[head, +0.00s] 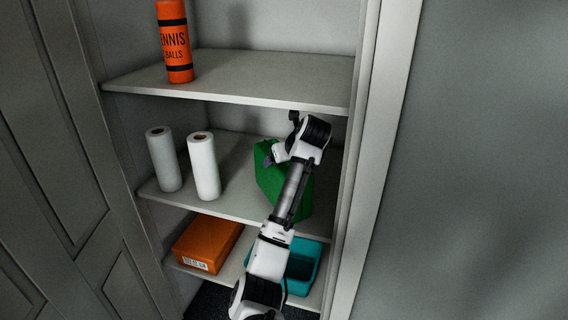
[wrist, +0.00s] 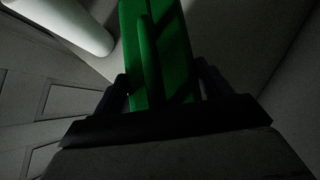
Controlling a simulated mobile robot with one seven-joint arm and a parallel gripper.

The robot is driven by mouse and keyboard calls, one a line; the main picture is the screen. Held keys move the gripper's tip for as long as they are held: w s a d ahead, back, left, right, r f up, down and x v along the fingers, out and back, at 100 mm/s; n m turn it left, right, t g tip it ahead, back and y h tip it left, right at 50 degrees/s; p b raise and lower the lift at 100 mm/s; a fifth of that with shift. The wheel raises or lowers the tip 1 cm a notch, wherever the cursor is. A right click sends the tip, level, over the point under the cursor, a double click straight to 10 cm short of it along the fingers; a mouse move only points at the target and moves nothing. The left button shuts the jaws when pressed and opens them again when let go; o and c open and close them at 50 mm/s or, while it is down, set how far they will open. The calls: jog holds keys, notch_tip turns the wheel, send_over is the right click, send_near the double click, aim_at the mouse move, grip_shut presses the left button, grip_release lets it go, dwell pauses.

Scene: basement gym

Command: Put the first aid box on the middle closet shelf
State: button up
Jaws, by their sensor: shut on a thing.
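The first aid box is a green case (head: 269,181), at the right part of the middle closet shelf (head: 237,205) in the head view. My arm crosses in front of it and hides part of it. In the wrist view the green case (wrist: 176,50) stands between the two dark fingers of my gripper (wrist: 163,92), with its handle side toward the camera. My gripper (head: 272,155) is shut on the case. I cannot tell whether the underside of the case touches the shelf.
Two white paper rolls (head: 204,165) stand left on the middle shelf. An orange tennis ball can (head: 174,42) stands on the upper shelf (head: 240,80). An orange box (head: 207,243) and a teal bin (head: 301,267) are on the lower shelf. The closet's right frame (head: 362,160) is close to my arm.

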jog(key=shift+w+d, duration=0.1)
jog(key=shift+w, duration=0.2)
jog(key=shift+f+p, duration=0.9)
jog(key=shift+f, duration=0.75)
jog(key=shift+f, duration=0.2)
jog(key=o, duration=2)
jog(key=b+v, duration=0.2)
jog(key=v, duration=0.5)
jog(key=shift+s+d+r+b, duration=0.1)
jog(key=shift+s+r+b, duration=0.15)
jog(key=shift+b, duration=0.05)
